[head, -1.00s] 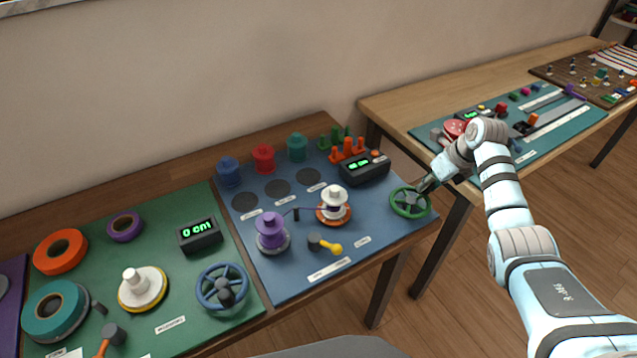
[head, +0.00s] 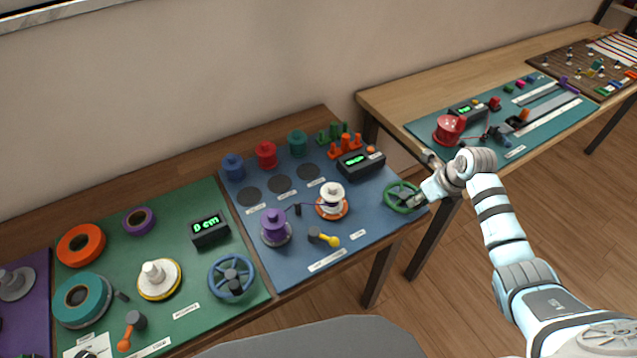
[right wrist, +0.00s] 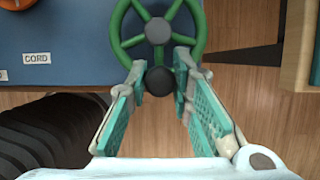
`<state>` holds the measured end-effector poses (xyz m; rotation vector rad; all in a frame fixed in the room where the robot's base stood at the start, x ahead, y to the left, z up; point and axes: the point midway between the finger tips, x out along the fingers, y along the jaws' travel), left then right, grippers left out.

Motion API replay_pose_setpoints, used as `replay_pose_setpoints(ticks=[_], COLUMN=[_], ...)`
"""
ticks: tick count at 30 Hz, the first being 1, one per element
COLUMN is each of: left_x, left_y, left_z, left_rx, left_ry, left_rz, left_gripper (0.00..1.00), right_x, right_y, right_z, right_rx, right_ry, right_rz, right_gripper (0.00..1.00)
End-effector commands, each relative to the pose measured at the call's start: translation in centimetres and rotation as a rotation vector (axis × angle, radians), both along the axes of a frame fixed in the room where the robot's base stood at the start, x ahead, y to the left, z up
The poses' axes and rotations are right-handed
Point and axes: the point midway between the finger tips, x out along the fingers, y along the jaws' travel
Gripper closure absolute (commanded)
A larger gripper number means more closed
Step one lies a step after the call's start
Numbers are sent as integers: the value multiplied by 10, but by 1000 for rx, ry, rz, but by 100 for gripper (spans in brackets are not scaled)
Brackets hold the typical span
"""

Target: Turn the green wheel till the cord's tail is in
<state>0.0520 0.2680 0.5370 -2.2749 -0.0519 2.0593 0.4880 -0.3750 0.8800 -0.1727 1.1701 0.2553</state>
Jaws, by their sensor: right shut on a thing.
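The green wheel (head: 389,189) stands at the right edge of the blue mat. My right gripper (head: 418,201) is at the wheel's right side, shut on its dark knob. The right wrist view shows the knob (right wrist: 159,80) between the teal finger pads, with the wheel (right wrist: 117,28) beyond. The purple spool (head: 274,230) stands on the mat. A thin dark cord (head: 287,210) runs from it past a small dark post (head: 298,210) towards the white spool (head: 332,191) on an orange base. The cord's tail is too small to make out. My left gripper is out of view.
A dark counter (head: 361,163) with a green readout stands behind the wheel. Red, blue and teal spools line the mat's back. A yellow-handled crank (head: 331,240) lies in front. A gap separates this table from the wooden one (head: 389,97) at right.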

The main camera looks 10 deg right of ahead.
Motion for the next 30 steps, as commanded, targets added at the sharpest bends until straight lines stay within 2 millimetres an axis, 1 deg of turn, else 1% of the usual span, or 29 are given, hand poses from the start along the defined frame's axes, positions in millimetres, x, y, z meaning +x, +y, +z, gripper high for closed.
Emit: replay_pose_setpoints(ticks=[4, 11, 14, 18, 22, 25, 29, 30], left_x=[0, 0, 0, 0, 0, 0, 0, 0], left_y=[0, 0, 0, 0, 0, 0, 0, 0], left_z=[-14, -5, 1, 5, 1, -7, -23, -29], left_rx=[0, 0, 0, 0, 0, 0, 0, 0], left_ry=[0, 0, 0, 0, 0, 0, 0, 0], left_rz=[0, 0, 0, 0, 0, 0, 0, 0], left_gripper=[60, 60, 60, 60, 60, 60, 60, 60], right_x=[0, -2, -3, -1, 7, 17, 33, 39], right_y=[0, 7, 15, 32, 47, 56, 63, 64], right_z=[-5, -1, 1, 0, -2, -4, -5, -6], right_rx=[1, 3, 5, 6, 7, 6, 5, 5], right_ry=[1, 5, 5, 4, 2, 1, -2, -2], right_rz=[1, 1, 0, 2, 2, 1, 1, 1], right_gripper=[100, 100, 100, 100, 100, 100, 100, 100])
